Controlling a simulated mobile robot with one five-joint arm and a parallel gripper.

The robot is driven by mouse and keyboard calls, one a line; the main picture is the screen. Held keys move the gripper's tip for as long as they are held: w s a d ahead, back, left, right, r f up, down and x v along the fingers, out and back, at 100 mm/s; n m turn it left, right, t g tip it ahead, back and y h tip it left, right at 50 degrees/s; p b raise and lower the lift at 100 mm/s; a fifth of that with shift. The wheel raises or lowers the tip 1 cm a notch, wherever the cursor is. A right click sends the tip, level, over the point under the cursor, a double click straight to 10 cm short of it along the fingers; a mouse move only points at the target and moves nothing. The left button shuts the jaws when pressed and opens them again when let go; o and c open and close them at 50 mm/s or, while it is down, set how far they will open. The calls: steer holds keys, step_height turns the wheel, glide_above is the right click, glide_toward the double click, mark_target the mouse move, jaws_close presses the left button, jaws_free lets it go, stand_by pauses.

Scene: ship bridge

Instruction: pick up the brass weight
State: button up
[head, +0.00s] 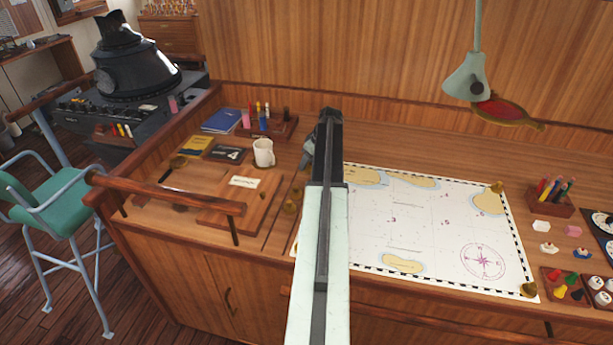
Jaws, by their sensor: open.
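Small brass weights sit at the sea chart's (440,228) right corners: one at the upper right (497,187) and one at the lower right (528,289). Small brass-coloured pieces (291,206) also show just left of my arm, by the chart's left edge; I cannot tell their exact shape. My gripper (309,152) is at the far end of my arm, over the back of the desk, beyond these pieces. Its jaws are open and mostly hidden by the arm, with nothing seen in them. My arm hides the chart's upper left corner.
A white mug (263,152), a wooden board (258,205) and books (222,120) stand left of my arm. A lamp (466,80) hangs above the right side. The chart's middle is clear.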

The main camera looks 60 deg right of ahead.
steer(key=shift+b+x, duration=0.3)
steer(key=shift+x, duration=0.75)
steer(key=shift+s+r, duration=0.1)
steer(key=shift+r, duration=0.1)
jaws_close()
